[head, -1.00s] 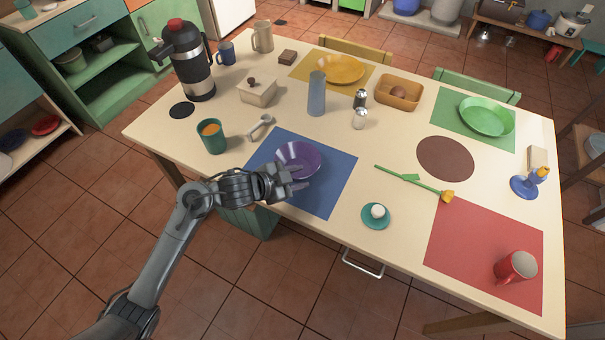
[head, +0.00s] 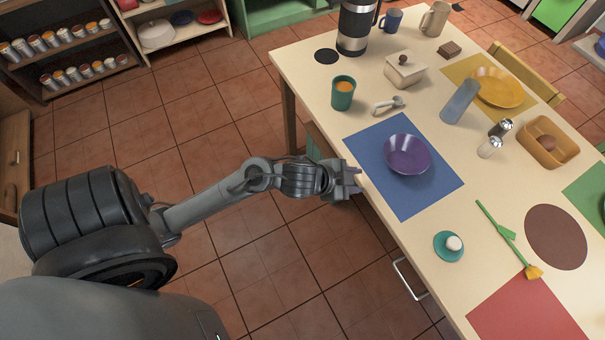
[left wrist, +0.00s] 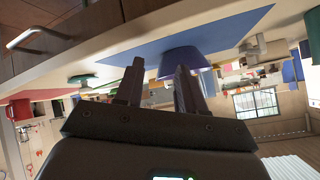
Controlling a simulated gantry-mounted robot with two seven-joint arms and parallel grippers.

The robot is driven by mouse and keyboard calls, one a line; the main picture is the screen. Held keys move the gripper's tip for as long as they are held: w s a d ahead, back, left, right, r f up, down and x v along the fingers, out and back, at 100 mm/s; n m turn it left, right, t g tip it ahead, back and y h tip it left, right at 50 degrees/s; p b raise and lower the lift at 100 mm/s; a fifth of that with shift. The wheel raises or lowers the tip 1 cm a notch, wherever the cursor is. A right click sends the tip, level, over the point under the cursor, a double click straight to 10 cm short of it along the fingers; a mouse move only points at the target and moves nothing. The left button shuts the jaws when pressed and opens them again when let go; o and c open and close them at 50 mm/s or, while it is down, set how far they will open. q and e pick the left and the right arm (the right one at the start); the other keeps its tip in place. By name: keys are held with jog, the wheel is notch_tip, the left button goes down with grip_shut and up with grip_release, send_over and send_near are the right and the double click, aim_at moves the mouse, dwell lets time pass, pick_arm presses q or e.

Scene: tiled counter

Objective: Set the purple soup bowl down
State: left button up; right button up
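The purple soup bowl (head: 407,155) sits upright on the blue placemat (head: 438,187) near the table's front edge. My left gripper (head: 354,180) is off the table's front edge, to the left of the bowl and apart from it. In the left wrist view the two fingers of my left gripper (left wrist: 158,85) stand apart with nothing between them. The purple bowl (left wrist: 182,60) shows beyond the fingers there, on the blue placemat (left wrist: 222,30). My right gripper is in neither view.
A green cup (head: 343,93) and a spoon-like utensil (head: 388,105) are behind the placemat. A teal saucer with an egg (head: 448,246) is to the right. A drawer handle (head: 408,279) sticks out from the table front. The floor around my arm is clear.

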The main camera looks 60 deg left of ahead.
pick_arm(q)
jog(key=s+f+n+g+y, duration=0.1)
jog(key=s+f+n+g, duration=0.1)
jog(key=s, duration=0.6)
jog(key=s+f+n+g+y, duration=0.1)
jog(key=s+f+n+g, duration=0.2)
jog(key=s, duration=0.6)
jog(key=shift+s+d+f+n+g, duration=0.15)
jog(key=shift+d+f+n+g, duration=0.2)
jog(key=shift+g, duration=0.35)
